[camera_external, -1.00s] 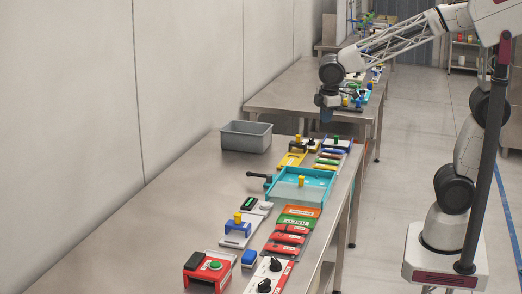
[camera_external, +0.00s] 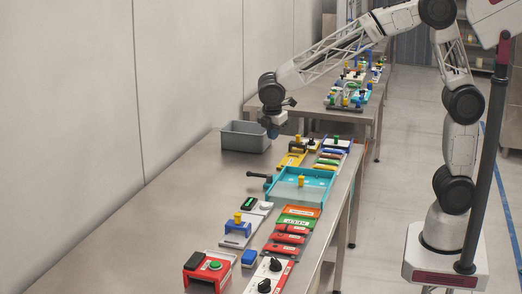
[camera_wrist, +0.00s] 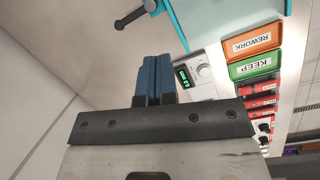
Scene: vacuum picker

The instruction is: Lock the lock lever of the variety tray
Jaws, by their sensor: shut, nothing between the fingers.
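In the wrist view the tray's teal edge (camera_wrist: 185,22) and the lever (camera_wrist: 133,17) show at the top. My gripper (camera_external: 273,132) is in the air near the grey bin's right end, behind the tray and apart from the lever. Its blue fingers (camera_wrist: 153,60) are together and empty. Most of the tray is outside the wrist view.
The grey bin (camera_external: 245,143) stands at the table's back left. Orange and green labelled bins (camera_external: 302,211), red items (camera_external: 288,238), a blue clamp-like fixture (camera_external: 238,228) and a red button box (camera_external: 208,268) lie in front of the tray. The table's left side is clear.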

